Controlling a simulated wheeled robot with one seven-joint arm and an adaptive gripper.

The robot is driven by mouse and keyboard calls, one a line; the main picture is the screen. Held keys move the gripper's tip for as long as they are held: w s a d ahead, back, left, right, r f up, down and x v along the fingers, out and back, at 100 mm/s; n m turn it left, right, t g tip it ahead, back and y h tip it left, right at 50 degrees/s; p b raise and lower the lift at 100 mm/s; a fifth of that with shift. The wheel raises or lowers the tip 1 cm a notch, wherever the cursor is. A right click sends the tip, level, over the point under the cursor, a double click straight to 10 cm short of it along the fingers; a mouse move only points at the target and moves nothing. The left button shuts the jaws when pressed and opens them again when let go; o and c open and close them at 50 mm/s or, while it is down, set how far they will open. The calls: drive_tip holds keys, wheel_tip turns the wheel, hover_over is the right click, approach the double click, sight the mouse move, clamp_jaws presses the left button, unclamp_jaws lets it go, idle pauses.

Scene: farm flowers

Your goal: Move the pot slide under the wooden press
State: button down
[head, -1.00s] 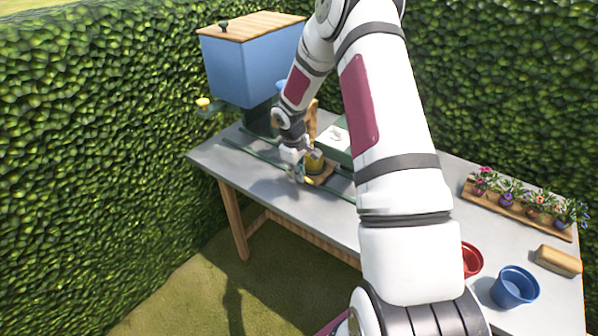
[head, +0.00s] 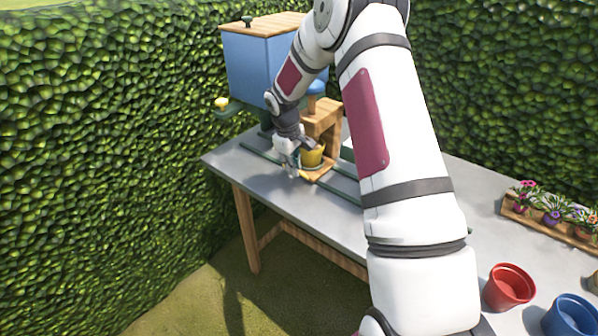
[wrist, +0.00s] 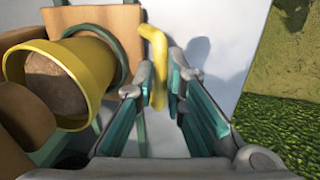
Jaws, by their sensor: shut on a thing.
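The pot slide is a wooden board (head: 318,175) on green rails, carrying a yellow pot (head: 313,157). In the wrist view the pot (wrist: 95,65) is filled with brown soil and sits left of my fingers. My gripper (head: 293,170) is at the slide's near-left side. In the wrist view my gripper (wrist: 160,95) is shut on a yellow handle (wrist: 156,45) that stands between its fingers. The wooden press (head: 328,112), with a blue knob (head: 317,87) on top, stands just behind and above the pot. My arm partly hides it, so I cannot tell whether the pot is fully beneath it.
A blue hopper (head: 255,62) with a wooden lid stands at the back left. A yellow knob (head: 221,102) juts from its side. A red pot (head: 509,287), a blue pot (head: 572,316) and a flower planter (head: 545,215) are at the right. Hedges enclose the table (head: 225,160).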

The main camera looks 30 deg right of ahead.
drive_tip(key=c, duration=1.7)
unclamp_jaws()
drive_tip(key=shift+o, duration=0.2)
wheel_tip(320, 180, up, 12)
drive_tip(key=a, duration=0.2)
drive_tip(key=shift+s, duration=0.4)
